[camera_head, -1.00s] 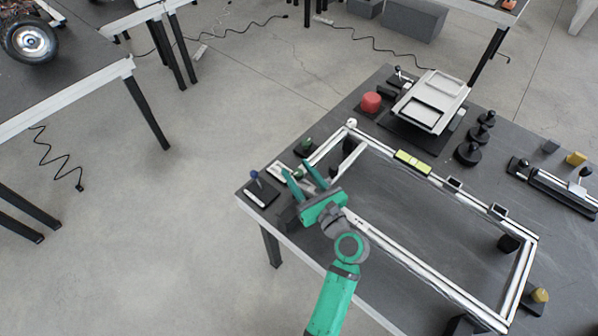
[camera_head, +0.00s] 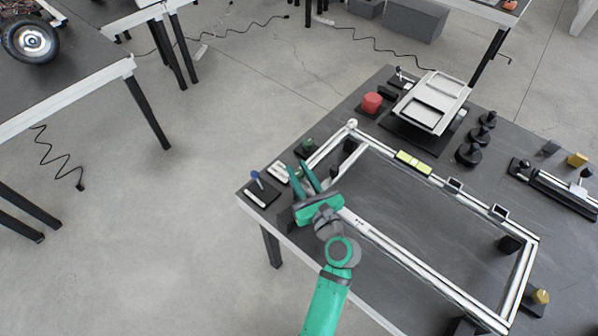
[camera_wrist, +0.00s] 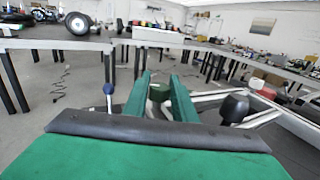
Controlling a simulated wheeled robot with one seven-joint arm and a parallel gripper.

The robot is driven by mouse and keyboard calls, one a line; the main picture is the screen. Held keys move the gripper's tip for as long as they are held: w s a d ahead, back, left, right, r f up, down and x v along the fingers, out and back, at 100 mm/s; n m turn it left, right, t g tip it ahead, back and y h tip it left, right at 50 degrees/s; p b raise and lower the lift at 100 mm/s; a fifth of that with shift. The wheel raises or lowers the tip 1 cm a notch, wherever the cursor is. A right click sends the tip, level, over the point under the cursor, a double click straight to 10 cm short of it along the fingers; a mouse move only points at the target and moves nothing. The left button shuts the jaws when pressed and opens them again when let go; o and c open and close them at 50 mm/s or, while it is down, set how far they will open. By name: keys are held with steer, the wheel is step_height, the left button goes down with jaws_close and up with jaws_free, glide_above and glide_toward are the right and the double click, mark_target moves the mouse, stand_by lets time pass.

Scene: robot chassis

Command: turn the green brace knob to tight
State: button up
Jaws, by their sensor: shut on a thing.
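The green brace knob (camera_head: 308,144) is small and dark green and stands near the left corner of the white frame in the head view. In the wrist view the green knob (camera_wrist: 160,91) shows between my two green fingers. My gripper (camera_wrist: 160,79) is shut on it there, with a finger on each side. In the head view my gripper (camera_head: 298,167) reaches over the near left part of the frame. The knob's lower part and any marking for tight are hidden or too small to read.
The white chassis frame (camera_head: 425,262) lies on the dark table. A blue knob (camera_head: 256,176) on a dark plate stands to the left. A red knob (camera_head: 372,102) and a tilted white tray (camera_head: 450,88) stand behind. A black knob (camera_wrist: 235,106) rises right of my fingers.

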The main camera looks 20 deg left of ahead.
steer(key=shift+m+t+h, duration=1.7)
steer(key=shift+m+h, duration=0.2)
steer(key=shift+h, duration=0.6)
steer(key=shift+d+m+t+h, duration=0.1)
steer(key=shift+m+t+h, duration=0.6)
steer(key=shift+m+h, duration=0.9)
steer(key=shift+f+m+h, duration=0.1)
steer(key=shift+m+h, duration=0.6)
steer(key=shift+h, duration=0.75)
steer(key=shift+m+h, duration=0.7)
steer(key=shift+h, duration=0.75)
steer(key=shift+m+h, duration=1.4)
steer(key=shift+h, duration=0.8)
steer(key=m+g+h, duration=0.3)
steer(key=h, duration=0.1)
steer(key=m+g+h, duration=0.3)
steer(key=h, duration=0.1)
steer(key=shift+w+f+m, duration=0.1)
steer(key=shift+m, duration=0.2)
steer(key=m+g+h, duration=0.2)
steer(key=g, duration=0.2)
steer(key=m+g+h, duration=0.2)
steer(key=m+g, duration=0.1)
steer(key=g, duration=0.1)
steer(key=shift+m, duration=0.4)
steer(key=o, duration=1)
steer(key=shift+o, duration=0.2)
